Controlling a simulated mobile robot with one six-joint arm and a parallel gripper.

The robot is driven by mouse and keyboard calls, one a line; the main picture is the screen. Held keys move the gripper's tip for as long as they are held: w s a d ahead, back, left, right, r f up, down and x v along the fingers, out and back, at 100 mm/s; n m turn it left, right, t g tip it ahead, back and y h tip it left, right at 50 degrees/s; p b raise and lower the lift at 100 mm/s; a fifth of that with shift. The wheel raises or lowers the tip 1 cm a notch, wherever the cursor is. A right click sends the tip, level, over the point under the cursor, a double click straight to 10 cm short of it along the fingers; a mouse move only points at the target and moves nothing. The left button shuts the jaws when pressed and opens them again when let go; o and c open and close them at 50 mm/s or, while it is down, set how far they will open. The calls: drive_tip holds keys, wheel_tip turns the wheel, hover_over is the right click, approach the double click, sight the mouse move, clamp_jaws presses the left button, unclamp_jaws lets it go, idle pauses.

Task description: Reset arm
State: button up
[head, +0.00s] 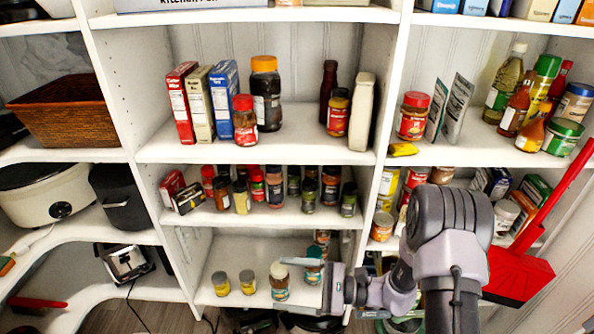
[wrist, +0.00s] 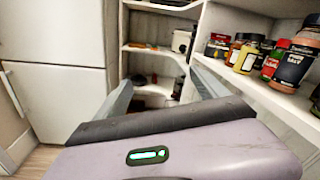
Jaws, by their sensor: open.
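My gripper (head: 312,275) is low in front of the bottom shelf of the middle shelving column in the head view, its fingers pointing left. In the wrist view my gripper (wrist: 160,88) has its two grey fingers spread wide apart with nothing between them. My arm comes from the lower right of the head view, and its links hide part of the right-hand shelves. A small jar with a pale lid (head: 280,281) appears just left of the fingers in the head view; I cannot tell whether they touch.
Spice jars (head: 273,186) line the shelf above my gripper. In the wrist view, jars (wrist: 292,62) stand close on the right shelf, with a white cabinet (wrist: 60,100) at left. A red dustpan (head: 518,275) is right of my arm. A slow cooker (head: 45,195) stands far left.

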drive_tip(key=s+d+r+n+g+h, duration=0.1)
drive_tip(key=s+r+n+g+h, duration=0.4)
drive_tip(key=s+r+n+h, duration=0.55)
drive_tip(key=s+d+r+t+h, duration=0.5)
drive_tip(key=s+d+r+t, duration=0.3)
drive_tip(key=d, duration=0.3)
drive_tip(key=shift+s+r+t, duration=0.2)
drive_tip(key=shift+r+t, duration=0.1)
drive_tip(key=shift+r, duration=0.05)
